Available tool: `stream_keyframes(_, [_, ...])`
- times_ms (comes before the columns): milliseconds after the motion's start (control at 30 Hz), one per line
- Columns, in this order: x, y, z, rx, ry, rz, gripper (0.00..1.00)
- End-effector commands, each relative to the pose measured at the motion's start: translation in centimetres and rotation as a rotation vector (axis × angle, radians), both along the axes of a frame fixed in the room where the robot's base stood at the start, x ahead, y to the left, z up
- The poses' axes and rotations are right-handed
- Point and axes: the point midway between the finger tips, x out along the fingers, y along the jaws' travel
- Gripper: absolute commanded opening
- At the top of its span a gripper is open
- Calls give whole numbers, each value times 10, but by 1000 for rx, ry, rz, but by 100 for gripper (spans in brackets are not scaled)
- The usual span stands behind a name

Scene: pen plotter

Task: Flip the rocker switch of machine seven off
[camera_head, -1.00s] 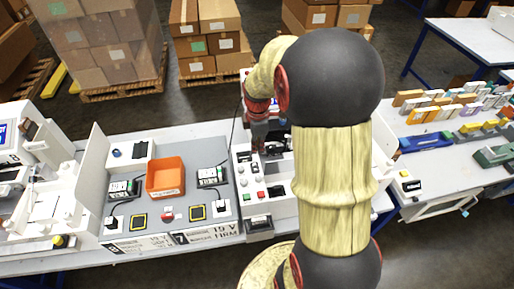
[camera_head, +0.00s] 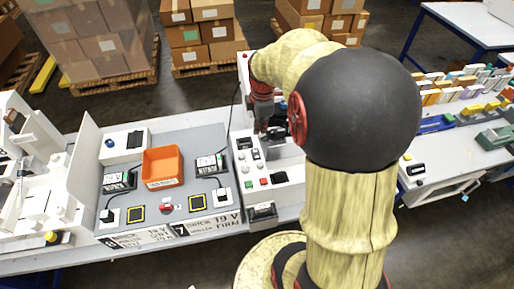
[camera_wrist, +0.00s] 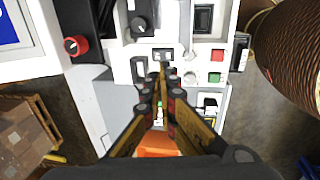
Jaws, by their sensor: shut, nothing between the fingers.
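My gripper (camera_wrist: 162,84) is shut and empty, its fingertips close together over a white control panel (camera_wrist: 182,30). In the wrist view the tips appear just below a small dark window (camera_wrist: 163,55) and beside a dark switch in a white frame (camera_wrist: 140,70); contact cannot be told. A larger black rocker-like part (camera_wrist: 203,18) is at the panel's top. In the head view my gripper (camera_head: 266,122) is behind the panel's buttons, partly covered by my arm. Which switch belongs to machine seven is unclear.
An orange bin (camera_head: 162,168) and a red button (camera_head: 166,206) are on the grey bench at left. Coloured blocks (camera_head: 440,96) stand on the right table.

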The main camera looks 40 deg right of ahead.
Motion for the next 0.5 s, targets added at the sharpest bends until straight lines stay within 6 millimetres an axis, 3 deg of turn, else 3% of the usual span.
stream_keyframes(267, [2,-1,-14,1,2,0,0])
stream_keyframes(500, [7,-4,-58,2,3,0,0])
